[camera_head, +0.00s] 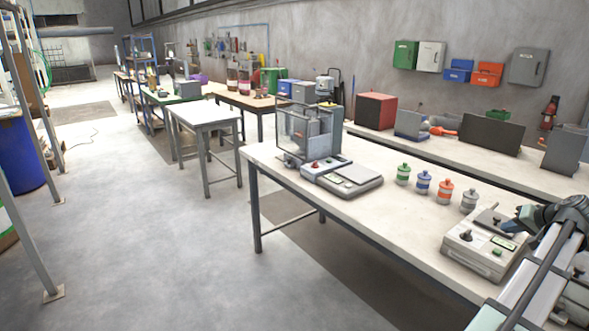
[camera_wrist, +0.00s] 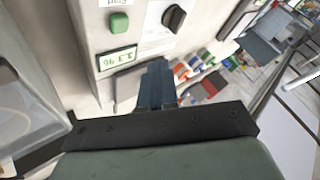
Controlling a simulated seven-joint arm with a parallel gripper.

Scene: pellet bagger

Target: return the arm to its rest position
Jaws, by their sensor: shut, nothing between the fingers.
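My gripper (camera_head: 513,224) is at the right of the head view, above the back right part of a beige control box (camera_head: 468,254) on the white workbench (camera_head: 375,228). In the wrist view the dark blue-grey fingers (camera_wrist: 157,82) are together, with nothing between them. The control box fills the upper middle of the wrist view (camera_wrist: 140,52). Its green button, black knob and small display show beyond the fingers. I cannot tell whether the fingertips touch the box. My arm reaches in from the lower right corner of the head view.
Several lidded jars, such as the orange-banded one (camera_head: 444,192), stand mid-bench. A scale (camera_head: 342,179) and a clear-walled machine (camera_head: 305,133) stand at its far end. A back bench holds a red box (camera_head: 376,110) and dark panels (camera_head: 492,133). The floor at left is open.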

